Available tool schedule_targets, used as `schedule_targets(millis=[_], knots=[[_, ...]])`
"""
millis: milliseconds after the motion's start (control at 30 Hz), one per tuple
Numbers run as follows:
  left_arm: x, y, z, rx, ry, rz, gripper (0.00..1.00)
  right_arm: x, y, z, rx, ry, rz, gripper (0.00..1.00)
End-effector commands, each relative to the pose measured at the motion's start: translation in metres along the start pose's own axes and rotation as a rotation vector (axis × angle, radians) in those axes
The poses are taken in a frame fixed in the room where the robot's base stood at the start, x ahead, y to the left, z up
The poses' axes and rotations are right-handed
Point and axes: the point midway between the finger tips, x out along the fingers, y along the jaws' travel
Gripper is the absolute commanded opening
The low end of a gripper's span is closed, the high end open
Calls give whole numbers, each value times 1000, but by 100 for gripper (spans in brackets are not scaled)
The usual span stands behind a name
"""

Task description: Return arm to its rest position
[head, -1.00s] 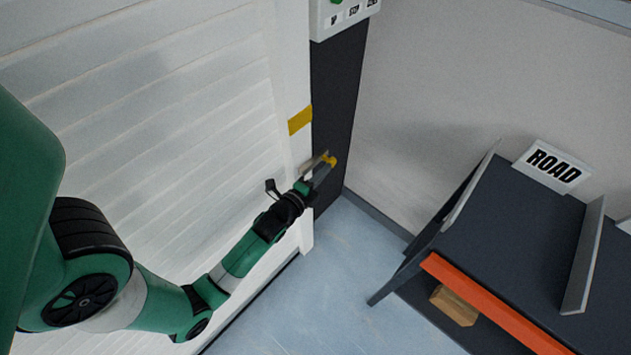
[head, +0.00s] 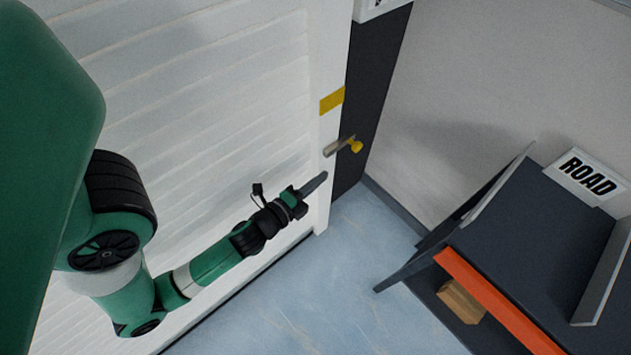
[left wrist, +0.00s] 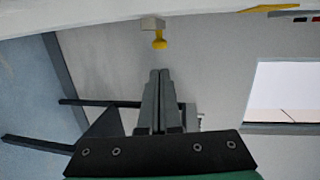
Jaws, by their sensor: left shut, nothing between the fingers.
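My left arm comes in from the left in the head view, and its gripper (head: 315,184) is beside the white shutter's right post. The gripper is shut and empty, apart from and just below a small grey bracket with a yellow knob (head: 355,146). In the left wrist view, the shut fingers (left wrist: 159,75) point up the picture, and the yellow knob (left wrist: 159,42) is beyond their tips with a gap between. My right gripper is not in view.
The white slatted shutter (head: 220,110) stands close along the arm. To the right is a dark conveyor (head: 535,225) with an orange rail (head: 505,305), a ROAD sign (head: 588,176) and a brown box (head: 460,302) below. Blue floor (head: 330,290) lies clear between them.

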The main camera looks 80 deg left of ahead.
Motion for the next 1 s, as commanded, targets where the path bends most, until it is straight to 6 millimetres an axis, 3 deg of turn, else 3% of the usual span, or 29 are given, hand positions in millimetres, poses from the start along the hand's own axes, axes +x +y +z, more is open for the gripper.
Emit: schedule_targets(millis=[167,767,867,967,1000], knots=[[-12,1,0,0,0,0,0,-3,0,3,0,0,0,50],[-12,-2,-1,0,3,-1,0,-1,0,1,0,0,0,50],[-8,-19,-11,-1,29,-24,0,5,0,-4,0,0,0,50],[7,-60,-30,-14,71,-102,0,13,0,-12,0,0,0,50],[15,-83,-40,-23,92,-145,0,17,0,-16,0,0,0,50]])
